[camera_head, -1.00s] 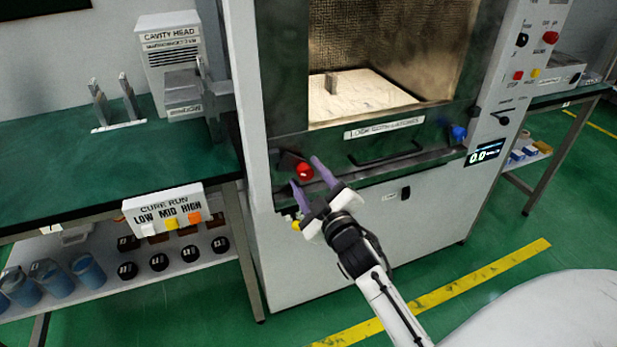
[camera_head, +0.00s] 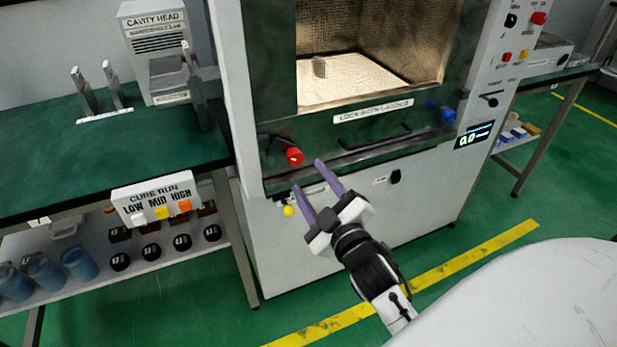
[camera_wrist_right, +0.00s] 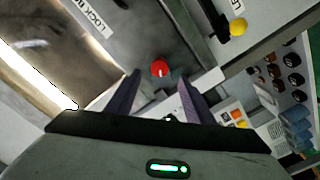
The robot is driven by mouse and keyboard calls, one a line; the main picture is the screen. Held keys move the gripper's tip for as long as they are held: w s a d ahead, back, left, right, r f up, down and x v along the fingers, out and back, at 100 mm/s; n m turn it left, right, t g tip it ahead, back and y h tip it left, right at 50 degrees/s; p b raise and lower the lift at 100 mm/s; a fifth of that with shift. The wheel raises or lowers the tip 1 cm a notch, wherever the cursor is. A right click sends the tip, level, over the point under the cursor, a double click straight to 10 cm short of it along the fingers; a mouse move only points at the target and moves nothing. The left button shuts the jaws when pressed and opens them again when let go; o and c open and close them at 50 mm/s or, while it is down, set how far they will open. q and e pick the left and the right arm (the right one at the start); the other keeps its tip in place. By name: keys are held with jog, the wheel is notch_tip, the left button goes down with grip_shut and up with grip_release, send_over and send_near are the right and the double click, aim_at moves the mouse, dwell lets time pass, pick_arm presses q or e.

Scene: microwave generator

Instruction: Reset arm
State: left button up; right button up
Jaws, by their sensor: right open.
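My right gripper (camera_head: 308,178) is open and empty in front of the microwave generator (camera_head: 370,195). Its two purple fingers point at the lower left of the cavity front, a little below and right of the red knob (camera_head: 295,157). The red knob also shows in the wrist view (camera_wrist_right: 160,68), beyond and between the spread fingertips (camera_wrist_right: 160,80). A gap shows between the fingers and the knob in the head view. My left gripper is not in view.
A blue knob (camera_head: 448,115) sits at the right of the cavity front, and a yellow knob (camera_head: 289,210) hangs below left. The cure run button box (camera_head: 157,200) is on the left bench's edge.

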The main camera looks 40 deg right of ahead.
dwell(0.4)
jog(key=s+a+f+m+g+y, duration=0.2)
jog(key=s+a+f+g+y, duration=0.1)
jog(key=s+a+f, duration=0.5)
jog(key=s+a+f+m+g+y, duration=0.2)
jog(key=s+a+f+g+y, duration=0.2)
jog(key=s+a+f, duration=0.5)
notch_tip(320, 180, down, 8)
jog(key=s+g, duration=0.1)
jog(key=s, duration=0.1)
jog(key=shift+s+a+g, duration=0.25)
jog(key=shift+s+g, duration=0.15)
